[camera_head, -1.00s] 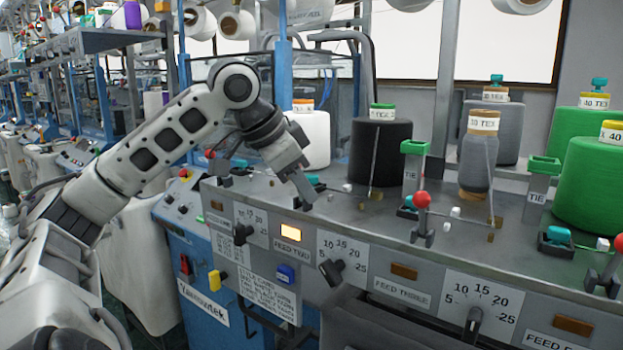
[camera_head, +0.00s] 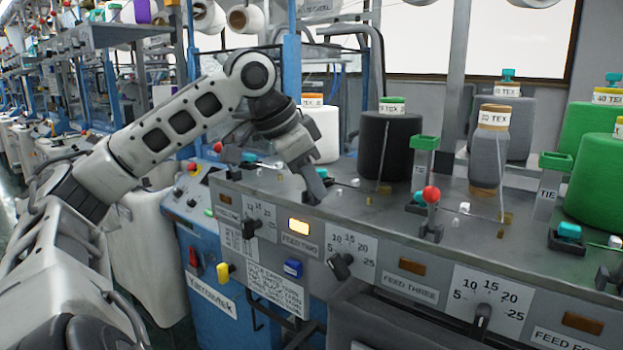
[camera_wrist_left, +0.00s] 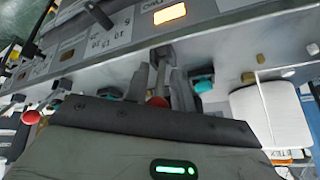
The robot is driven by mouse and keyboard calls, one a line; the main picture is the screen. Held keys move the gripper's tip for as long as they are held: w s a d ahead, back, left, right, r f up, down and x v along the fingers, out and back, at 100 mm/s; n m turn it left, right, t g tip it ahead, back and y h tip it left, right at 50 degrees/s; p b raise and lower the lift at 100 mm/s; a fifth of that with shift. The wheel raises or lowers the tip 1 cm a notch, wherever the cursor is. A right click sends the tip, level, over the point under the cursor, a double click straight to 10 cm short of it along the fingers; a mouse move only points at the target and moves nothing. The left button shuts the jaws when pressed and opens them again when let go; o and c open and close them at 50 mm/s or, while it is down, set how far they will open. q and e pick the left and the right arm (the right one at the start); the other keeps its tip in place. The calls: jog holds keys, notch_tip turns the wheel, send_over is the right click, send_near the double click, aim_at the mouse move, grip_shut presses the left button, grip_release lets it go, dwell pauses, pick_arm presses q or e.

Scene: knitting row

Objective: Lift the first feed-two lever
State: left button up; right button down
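My left gripper (camera_head: 314,190) points down over the machine's top near the lit FEED TWO panel (camera_head: 300,245). The first feed-two lever is hidden behind it in the head view. In the left wrist view a red knob (camera_wrist_left: 157,102) on a lever shows between the two dark fingers, below the lit FEED TWO lamp (camera_wrist_left: 170,13). The fingers stand apart with a visible gap, and I see no clear grip on the lever. A teal part (camera_wrist_left: 203,84) sits just beside the fingers. My right gripper is not in view.
The feed-three lever with its red knob (camera_head: 431,194) stands to the right. A black yarn cone (camera_head: 384,148) and a white one (camera_head: 325,135) stand behind the gripper. A green-topped TIE post (camera_head: 424,155) and other cones are farther right.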

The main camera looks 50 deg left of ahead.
pick_arm(q)
jog(key=p+v, duration=0.1)
jog(key=v, duration=1.4)
jog(key=shift+s+r, duration=0.25)
jog(key=shift+r, duration=0.05)
jog(key=shift+a, duration=0.1)
